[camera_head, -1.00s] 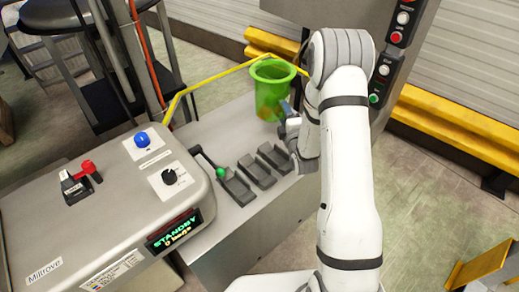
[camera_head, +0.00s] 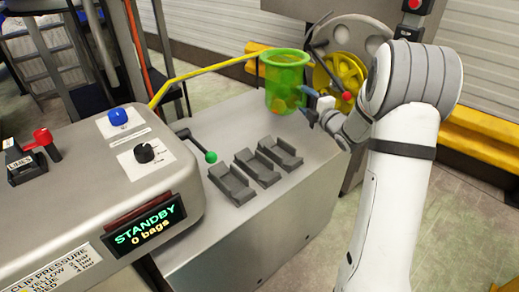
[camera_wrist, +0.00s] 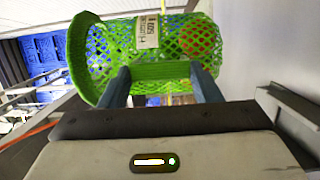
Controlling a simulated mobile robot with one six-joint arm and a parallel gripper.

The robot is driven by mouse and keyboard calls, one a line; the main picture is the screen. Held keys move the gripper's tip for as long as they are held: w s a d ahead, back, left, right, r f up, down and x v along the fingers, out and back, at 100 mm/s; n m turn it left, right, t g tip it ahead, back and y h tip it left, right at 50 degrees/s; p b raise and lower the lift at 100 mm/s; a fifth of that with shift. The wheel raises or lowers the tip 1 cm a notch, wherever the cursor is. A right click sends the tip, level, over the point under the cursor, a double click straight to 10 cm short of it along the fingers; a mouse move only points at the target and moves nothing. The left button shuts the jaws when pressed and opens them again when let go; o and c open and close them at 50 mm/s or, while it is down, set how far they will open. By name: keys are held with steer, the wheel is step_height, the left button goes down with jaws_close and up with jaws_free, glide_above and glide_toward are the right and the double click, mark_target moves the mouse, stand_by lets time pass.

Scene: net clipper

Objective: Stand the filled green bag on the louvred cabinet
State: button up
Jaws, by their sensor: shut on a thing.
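The green net bag (camera_head: 287,72) is upright and open-topped at the far end of the grey bench. Orange and red contents show through its mesh. In the wrist view the bag (camera_wrist: 181,50) lies across the picture, with a white label and a thick green band. I cannot tell whether the bag's base touches the bench. I cannot make out a louvred cabinet for certain.
The grey bench (camera_head: 225,127) carries several dark cradles (camera_head: 257,167) and a green-knobbed lever (camera_head: 211,157). A control box with a STANDBY display (camera_head: 145,225) stands at left. A yellow rail (camera_head: 205,72) runs behind, and a yellow wheel (camera_head: 343,68) stands behind the bag.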

steer(key=f+b, duration=0.1)
steer(key=f, duration=0.2)
steer(key=d+f+b, duration=0.1)
steer(key=f, duration=0.3)
steer(key=f+b, duration=0.1)
steer(key=f, duration=0.3)
steer(key=shift+d+b, duration=0.3)
steer(key=shift+b, duration=0.05)
steer(key=o, duration=1.2)
steer(key=shift+s+r, duration=0.1)
steer(key=v, duration=1.2)
steer(key=s+a+r+m+g+h, duration=0.1)
steer(key=s+a+m+g+h, duration=0.1)
steer(key=s+a+m+g, duration=0.2)
steer(key=s+a+m+g+h, duration=0.2)
steer(key=s+a+m+g, duration=0.2)
steer(key=s+m, duration=0.7)
steer(key=s+a+r+m+g+h, duration=0.1)
steer(key=s+a+m+g, duration=0.3)
steer(key=s, duration=0.9)
steer(key=shift+s+a+r+m+g+h, duration=0.2)
steer(key=shift+m+g+h, duration=0.25)
steer(key=shift+m+g, duration=0.4)
steer(key=shift+s+a+r+m+g+h, duration=0.1)
steer(key=shift+a+r+m+g+h, duration=0.1)
steer(key=shift+m+g+h, duration=0.45)
